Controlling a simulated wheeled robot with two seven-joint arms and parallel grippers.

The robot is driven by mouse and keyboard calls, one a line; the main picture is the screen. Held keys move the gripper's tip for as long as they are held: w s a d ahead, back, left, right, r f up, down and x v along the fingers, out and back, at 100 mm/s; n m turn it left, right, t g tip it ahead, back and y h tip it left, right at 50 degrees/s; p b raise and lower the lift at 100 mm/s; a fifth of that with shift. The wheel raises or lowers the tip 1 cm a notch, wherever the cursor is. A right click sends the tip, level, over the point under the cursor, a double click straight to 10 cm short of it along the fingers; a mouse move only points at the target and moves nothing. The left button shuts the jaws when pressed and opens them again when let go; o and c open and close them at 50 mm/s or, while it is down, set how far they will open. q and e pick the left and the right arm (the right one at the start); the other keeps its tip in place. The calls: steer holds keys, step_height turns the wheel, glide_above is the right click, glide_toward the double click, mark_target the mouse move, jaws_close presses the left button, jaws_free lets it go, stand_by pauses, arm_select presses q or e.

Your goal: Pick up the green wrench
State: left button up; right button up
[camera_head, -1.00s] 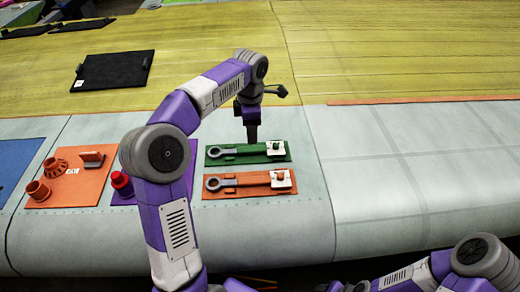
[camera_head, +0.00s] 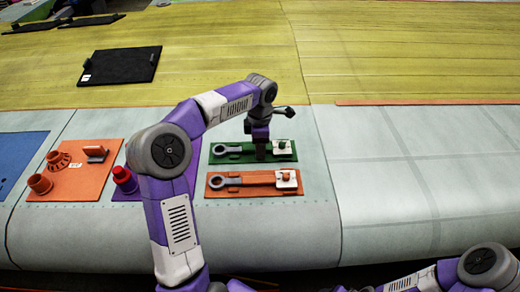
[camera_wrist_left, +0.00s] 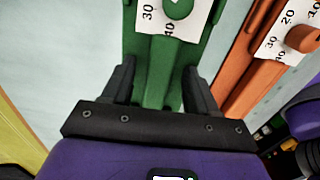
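The green wrench (camera_head: 219,150) lies on a green board (camera_head: 240,160), its ring end to the left and a white numbered label with a green knob at the right. My left gripper (camera_head: 261,157) is down at its handle, just left of the label, hiding part of it. In the left wrist view the two fingers (camera_wrist_left: 160,95) stand apart on either side of a green strip, with the label (camera_wrist_left: 172,14) just beyond. I cannot tell wrench and board apart there, nor whether the fingers touch. My right gripper is out of view.
An orange wrench on an orange board (camera_head: 213,192) lies close in front, and shows at the right in the wrist view. An orange board (camera_head: 80,190) with several fittings is at the left. A black pad (camera_head: 120,65) lies behind. The pale surface at right is clear.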

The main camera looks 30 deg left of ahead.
arm_select(q)
jaws_close()
steer(key=shift+r, duration=0.1)
